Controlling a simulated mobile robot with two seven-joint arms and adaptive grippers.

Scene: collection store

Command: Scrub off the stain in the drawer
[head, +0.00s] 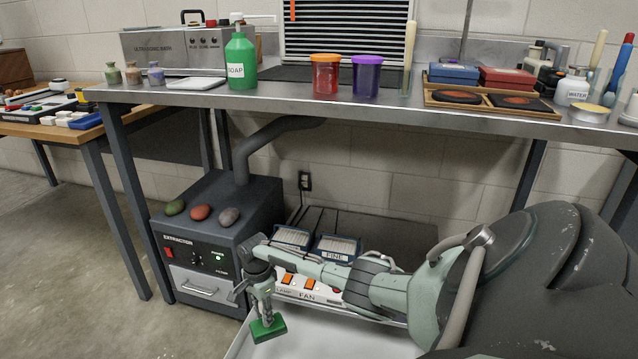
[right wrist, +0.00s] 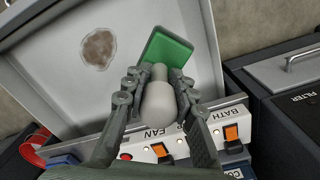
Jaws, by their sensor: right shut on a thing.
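The open drawer is a pale, shallow tray (head: 325,340) at the bottom of the head view, cut off by the frame edge. Its floor (right wrist: 50,75) fills the upper left of the right wrist view. A brown, irregular stain (right wrist: 98,49) lies on that floor; I cannot see it in the head view. My right gripper (head: 261,291) is shut on the pale knob handle (right wrist: 160,104) of a scrubber with a green block head (head: 268,329). The green head (right wrist: 168,50) is to the right of the stain in the wrist view, apart from it. My left gripper is not in view.
A switch panel with orange switches (head: 298,288) is behind the drawer. The dark extraction unit (head: 215,225) stands to the left, with several stones on top. The steel bench (head: 240,100) spans above, carrying a green soap bottle (head: 240,60) and jars.

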